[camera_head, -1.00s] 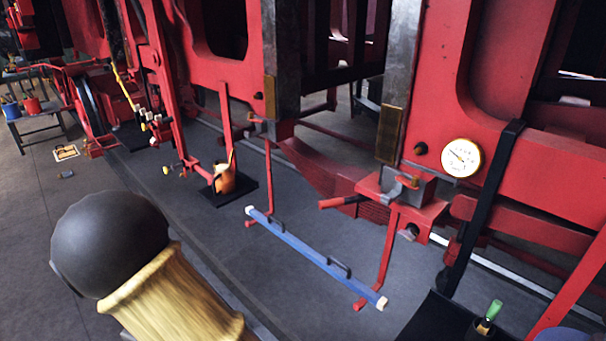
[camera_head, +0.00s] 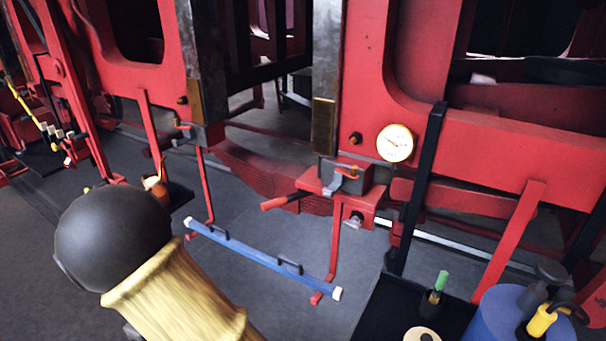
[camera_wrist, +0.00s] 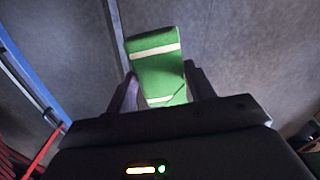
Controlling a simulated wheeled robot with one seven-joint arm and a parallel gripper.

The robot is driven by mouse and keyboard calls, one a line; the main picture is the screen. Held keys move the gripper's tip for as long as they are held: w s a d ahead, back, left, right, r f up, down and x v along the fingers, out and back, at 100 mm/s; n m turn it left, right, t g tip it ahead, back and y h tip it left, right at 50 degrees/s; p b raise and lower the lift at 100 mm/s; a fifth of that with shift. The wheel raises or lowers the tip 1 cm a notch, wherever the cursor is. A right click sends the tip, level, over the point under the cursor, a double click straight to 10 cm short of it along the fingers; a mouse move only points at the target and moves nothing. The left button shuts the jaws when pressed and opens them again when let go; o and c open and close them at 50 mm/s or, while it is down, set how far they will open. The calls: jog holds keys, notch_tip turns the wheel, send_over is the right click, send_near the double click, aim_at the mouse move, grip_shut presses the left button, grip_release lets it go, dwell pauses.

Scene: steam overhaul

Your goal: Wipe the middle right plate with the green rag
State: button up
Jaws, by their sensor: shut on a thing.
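My gripper (camera_wrist: 162,92) is shut on the green rag (camera_wrist: 158,60), a folded green cloth with pale stripes that stands up between the two fingers in the wrist view. Neither the gripper nor the rag can be made out in the head view. Two narrow brass-coloured plates sit on dark upright posts of the red frame: one plate (camera_head: 323,125) right of the picture's middle, the other plate (camera_head: 194,101) further left.
A round white gauge (camera_head: 395,143) is on the red frame. A blue bar (camera_head: 262,258) with black handles runs low in front of it. A black tray (camera_head: 378,310), a green-topped bottle (camera_head: 438,285) and a blue drum (camera_head: 497,318) are at lower right. Grey floor lies below the frame.

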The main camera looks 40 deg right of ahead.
jog(key=w+d+r+m+t+h+p, duration=0.1)
jog(key=w+d+r+m+t+p, duration=0.1)
jog(key=w+d+r+m+t, duration=0.45)
jog(key=w+d+r+m+t+h+p, duration=0.15)
jog(key=w+d+m, duration=0.25)
jog(key=w+d, duration=0.6)
jog(key=s+d+r+m+h+p, duration=0.1)
jog(key=s+d+r+m+h, duration=0.3)
jog(key=d, duration=0.4)
jog(key=s+d+r+m+g+h+p, duration=0.1)
jog(key=s+d+r+m+h, duration=0.15)
jog(key=d+r+h, duration=0.4)
jog(key=s+d+r+m+h, duration=0.35)
jog(key=d+r, duration=0.25)
jog(key=d, duration=0.4)
jog(key=s+p+x, duration=0.1)
jog(key=x, duration=0.5)
jog(key=shift+d+f, duration=0.25)
jog(key=shift+x, duration=0.9)
